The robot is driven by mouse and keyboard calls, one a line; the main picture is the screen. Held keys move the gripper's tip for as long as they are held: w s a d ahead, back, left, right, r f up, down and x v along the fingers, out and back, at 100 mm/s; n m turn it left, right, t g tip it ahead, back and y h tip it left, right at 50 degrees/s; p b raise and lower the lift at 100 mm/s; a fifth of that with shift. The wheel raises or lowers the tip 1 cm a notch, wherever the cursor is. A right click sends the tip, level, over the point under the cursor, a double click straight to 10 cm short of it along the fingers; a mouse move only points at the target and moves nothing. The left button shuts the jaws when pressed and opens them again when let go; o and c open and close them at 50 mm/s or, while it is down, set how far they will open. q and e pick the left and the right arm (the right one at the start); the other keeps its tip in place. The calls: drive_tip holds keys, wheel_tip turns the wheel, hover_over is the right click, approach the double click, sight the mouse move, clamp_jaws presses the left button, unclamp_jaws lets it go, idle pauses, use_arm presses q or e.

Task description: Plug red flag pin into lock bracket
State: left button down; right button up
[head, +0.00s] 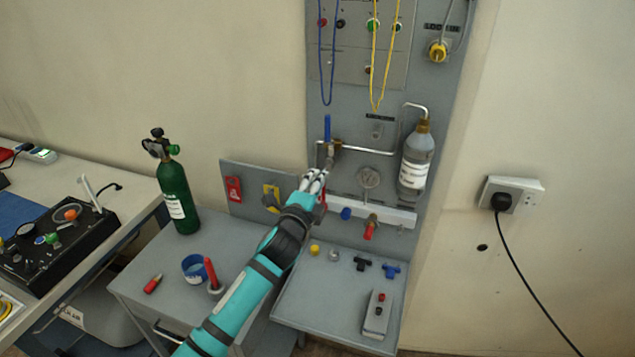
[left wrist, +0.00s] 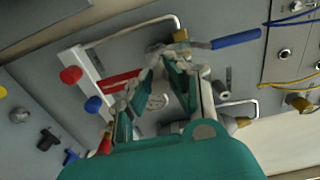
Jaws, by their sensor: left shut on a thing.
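My left gripper (head: 317,181) reaches up to the grey wall panel, just below the blue-handled valve (head: 327,128). In the left wrist view, the fingers (left wrist: 158,62) close together beside a red flag (left wrist: 121,82), which sticks out to the left of them. I take this flag to be the red flag pin; its pin end is hidden by the fingers. In the head view only a bit of red shows beside the fingers. The lock bracket is not clearly distinguishable; small metal fittings by the valve are partly covered by the fingertips. My right gripper is not in view.
A bottle (head: 416,160) and pipework stand right of the hand. A gauge (head: 368,177) and a red tap (head: 370,229) sit lower. Blue and yellow cords (head: 376,60) hang above. A green cylinder (head: 177,195) stands on the left. The lower tray (head: 325,300) holds small fittings.

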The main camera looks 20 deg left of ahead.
sight(325, 169)
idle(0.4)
use_arm(q)
drive_tip(key=shift+w, duration=1)
drive_tip(key=shift+w+r+b, duration=0.1)
drive_tip(key=shift+w+b, duration=0.25)
drive_tip(key=shift+b, duration=0.05)
drive_tip(key=shift+w+d+b, duration=0.1)
drive_tip(key=shift+w+b, duration=0.4)
drive_tip(key=shift+w, duration=0.85)
drive_tip(key=c, duration=1.2)
unclamp_jaws()
